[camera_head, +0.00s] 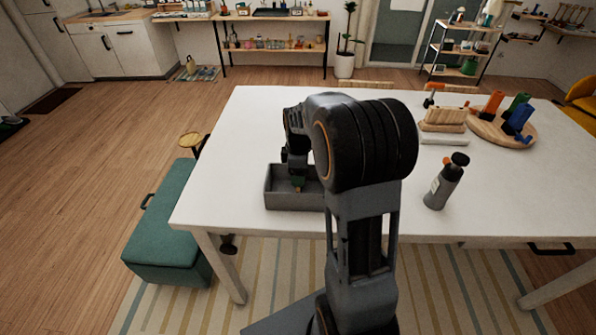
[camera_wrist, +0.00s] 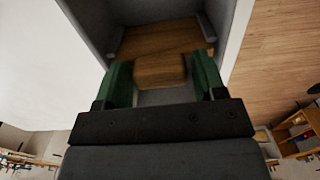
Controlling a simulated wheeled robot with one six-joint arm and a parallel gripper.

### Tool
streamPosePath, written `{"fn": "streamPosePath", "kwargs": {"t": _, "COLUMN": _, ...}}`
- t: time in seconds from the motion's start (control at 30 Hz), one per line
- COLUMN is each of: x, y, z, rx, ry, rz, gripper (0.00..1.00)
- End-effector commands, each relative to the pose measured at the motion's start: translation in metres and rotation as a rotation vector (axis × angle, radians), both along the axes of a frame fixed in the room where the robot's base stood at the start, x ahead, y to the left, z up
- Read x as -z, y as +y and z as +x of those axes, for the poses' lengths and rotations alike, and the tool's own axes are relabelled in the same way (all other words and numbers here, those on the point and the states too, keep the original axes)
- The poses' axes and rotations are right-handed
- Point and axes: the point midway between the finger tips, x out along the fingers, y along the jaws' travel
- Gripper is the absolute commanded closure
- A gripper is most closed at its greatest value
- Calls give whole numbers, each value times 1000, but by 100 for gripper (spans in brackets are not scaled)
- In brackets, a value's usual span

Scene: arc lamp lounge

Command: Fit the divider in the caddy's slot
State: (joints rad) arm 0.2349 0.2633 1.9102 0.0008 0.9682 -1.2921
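The caddy (camera_head: 292,202) is an open grey box on the white table, partly hidden behind my arm. My gripper (camera_head: 298,178) points down into it. In the wrist view, the green fingers of my gripper (camera_wrist: 161,76) are closed on the divider (camera_wrist: 160,70), a wooden piece, at its upper part. A wider wooden face shows past the grip, between two short grey ribs on the caddy's walls; the caddy's wall (camera_wrist: 236,28) shows at the right. How deep the divider sits in the slot is hidden.
A grey bottle (camera_head: 443,186) stands on the table (camera_head: 496,206) right of my arm. Behind it are a wooden block rack (camera_head: 443,121) and a round wooden board (camera_head: 486,127) with colored holders. The table's left part is clear. A green bench (camera_head: 167,232) stands left of the table.

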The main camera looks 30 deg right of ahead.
Motion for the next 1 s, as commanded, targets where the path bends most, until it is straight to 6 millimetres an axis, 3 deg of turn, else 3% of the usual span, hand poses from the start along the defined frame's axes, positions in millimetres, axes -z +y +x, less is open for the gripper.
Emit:
{"fn": "streamPosePath", "kwargs": {"t": 0.2, "x": 0, "y": 0, "z": 0, "rx": 0, "ry": 0, "rz": 0, "gripper": 18}}
{"fn": "streamPosePath", "kwargs": {"t": 0.53, "x": -8, "y": 0, "z": 0, "rx": 0, "ry": -1, "rz": 0, "gripper": 18}}
{"fn": "streamPosePath", "kwargs": {"t": 1.0, "x": -97, "y": 0, "z": 1, "rx": 0, "ry": -4, "rz": -1, "gripper": 18}}
